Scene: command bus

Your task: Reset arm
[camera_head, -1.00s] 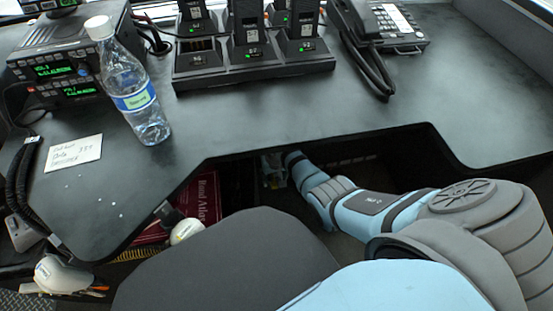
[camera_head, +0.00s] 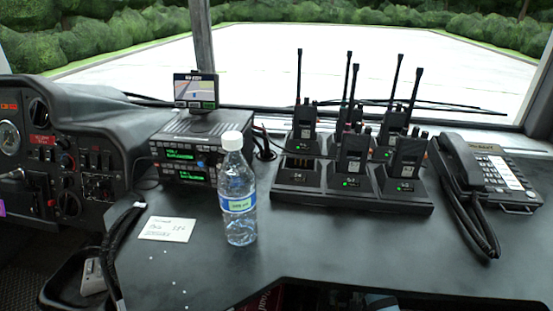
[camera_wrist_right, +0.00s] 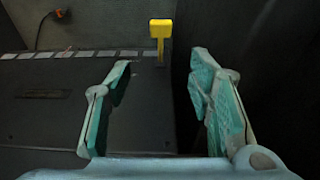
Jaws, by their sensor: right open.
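My right gripper (camera_wrist_right: 163,70) shows in the right wrist view. Its two teal-lined fingers stand wide apart with nothing between them. It points toward a dark, flat floor-like surface beside a dark wall. In the head view, only a small light-blue bit of my right arm shows at the bottom edge, below the desk's front edge; the rest is hidden or out of frame. My left gripper is not in view.
The dark desk (camera_head: 330,245) holds a water bottle (camera_head: 239,205), a note card (camera_head: 168,229), a radio unit (camera_head: 185,160), a charger dock (camera_head: 300,184) with several walkie-talkies and a phone (camera_head: 500,180). A yellow object (camera_wrist_right: 161,30) stands ahead in the wrist view.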

